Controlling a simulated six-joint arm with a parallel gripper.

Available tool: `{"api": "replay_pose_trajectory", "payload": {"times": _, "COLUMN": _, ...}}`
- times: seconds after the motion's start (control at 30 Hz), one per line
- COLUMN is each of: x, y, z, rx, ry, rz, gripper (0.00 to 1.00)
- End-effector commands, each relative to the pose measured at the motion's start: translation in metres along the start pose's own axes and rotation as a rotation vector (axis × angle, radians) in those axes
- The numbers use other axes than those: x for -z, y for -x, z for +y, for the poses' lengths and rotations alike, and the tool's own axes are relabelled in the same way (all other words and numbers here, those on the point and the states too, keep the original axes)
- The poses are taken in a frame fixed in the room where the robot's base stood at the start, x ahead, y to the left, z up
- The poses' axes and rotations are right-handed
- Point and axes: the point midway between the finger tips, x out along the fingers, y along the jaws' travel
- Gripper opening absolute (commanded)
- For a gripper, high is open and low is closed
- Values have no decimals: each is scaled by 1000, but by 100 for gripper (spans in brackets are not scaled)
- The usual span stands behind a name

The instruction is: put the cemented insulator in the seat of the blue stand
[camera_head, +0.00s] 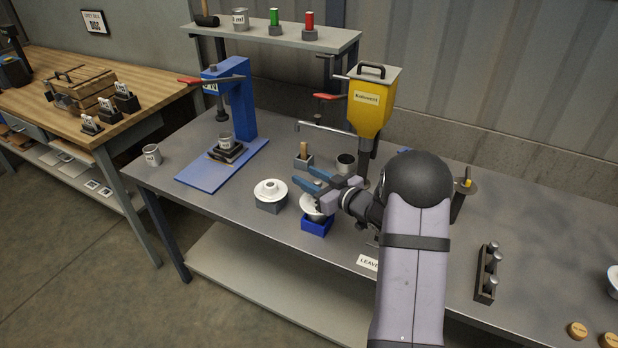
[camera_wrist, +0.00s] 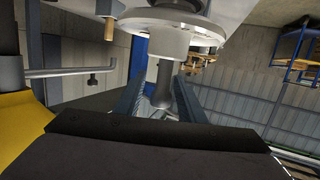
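A white insulator (camera_head: 310,210) is at the blue stand (camera_head: 317,227) near the table's front edge and appears to rest in it; the gripper hides part of it, so I cannot tell how fully it sits. In the wrist view, which is upside down, its white hub and disc (camera_wrist: 168,42) show with a grey metal pin (camera_wrist: 161,88) running from the hub. My gripper (camera_head: 312,181) is just above the disc, its two blue fingers apart on either side of the pin, with gaps visible. A second white insulator (camera_head: 269,189) sits on a grey-green stand to the left.
A yellow hopper (camera_head: 370,108) stands behind my gripper. A blue press (camera_head: 232,100) on a blue base is at the left. A small dark cup (camera_head: 346,162) and a grey holder (camera_head: 304,161) are close behind. A dark rack (camera_head: 487,273) stands right of my arm.

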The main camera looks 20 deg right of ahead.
Motion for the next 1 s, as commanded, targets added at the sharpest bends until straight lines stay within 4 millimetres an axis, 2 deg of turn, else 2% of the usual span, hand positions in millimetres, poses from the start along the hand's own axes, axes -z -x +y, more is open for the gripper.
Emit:
{"api": "replay_pose_trajectory", "payload": {"times": 0.2, "x": 9, "y": 2, "z": 0, "rx": 0, "ry": 1, "rz": 1, "gripper": 36}}
{"api": "replay_pose_trajectory", "payload": {"times": 0.27, "x": 6, "y": 7, "z": 1, "rx": -3, "ry": 1, "rz": 1, "gripper": 36}}
{"api": "replay_pose_trajectory", "payload": {"times": 0.8, "x": 6, "y": 97, "z": 1, "rx": -4, "ry": 1, "rz": 1, "gripper": 36}}
{"api": "replay_pose_trajectory", "payload": {"times": 1.0, "x": 6, "y": 116, "z": 1, "rx": -2, "ry": -1, "rz": 0, "gripper": 36}}
